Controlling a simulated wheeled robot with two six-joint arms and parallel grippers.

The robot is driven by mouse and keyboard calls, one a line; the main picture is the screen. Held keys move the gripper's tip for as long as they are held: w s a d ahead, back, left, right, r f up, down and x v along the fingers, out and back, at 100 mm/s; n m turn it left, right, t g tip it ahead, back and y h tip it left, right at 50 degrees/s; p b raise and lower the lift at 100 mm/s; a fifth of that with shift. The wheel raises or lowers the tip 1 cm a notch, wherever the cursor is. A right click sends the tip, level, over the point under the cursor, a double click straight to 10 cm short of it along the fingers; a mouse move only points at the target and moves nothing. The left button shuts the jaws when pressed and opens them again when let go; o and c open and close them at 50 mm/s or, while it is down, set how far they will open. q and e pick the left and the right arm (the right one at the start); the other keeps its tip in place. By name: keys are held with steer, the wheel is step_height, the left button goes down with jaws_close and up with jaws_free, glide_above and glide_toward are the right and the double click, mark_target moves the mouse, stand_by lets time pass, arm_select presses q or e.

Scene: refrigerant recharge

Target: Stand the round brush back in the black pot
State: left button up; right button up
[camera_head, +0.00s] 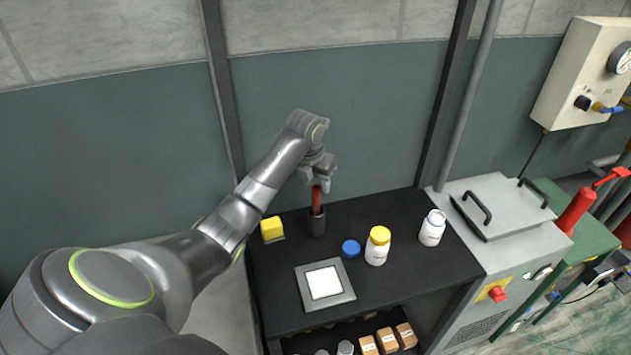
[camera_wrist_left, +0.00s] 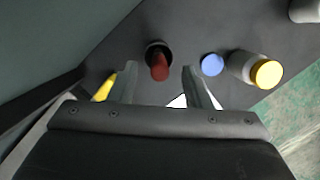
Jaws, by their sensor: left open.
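The round brush (camera_head: 316,199) shows as a red handle standing upright in the black pot (camera_head: 317,223), near the back edge of the dark bench. Its lower end is hidden inside the pot. My left gripper (camera_head: 318,186) is directly above the pot at the top of the handle, with its fingers pointing down. In the left wrist view the open fingers (camera_wrist_left: 160,70) lie to either side of the red handle (camera_wrist_left: 160,67), and the pot rim (camera_wrist_left: 156,46) shows behind it. I cannot tell whether a finger touches the handle. My right gripper is not in view.
A yellow block (camera_head: 271,228) stands left of the pot. A blue cap (camera_head: 351,248), a yellow-capped jar (camera_head: 377,246) and a white bottle (camera_head: 432,228) stand to the right. A grey scale (camera_head: 341,297) lies in front. The wall (camera_head: 380,110) is close behind the bench.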

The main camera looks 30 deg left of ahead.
arm_select(q)
steer(key=p+v, duration=0.8)
steer(key=v, duration=0.9)
steer(key=shift+r, duration=0.2)
steer(key=shift+s, duration=0.1)
stand_by(0.4)
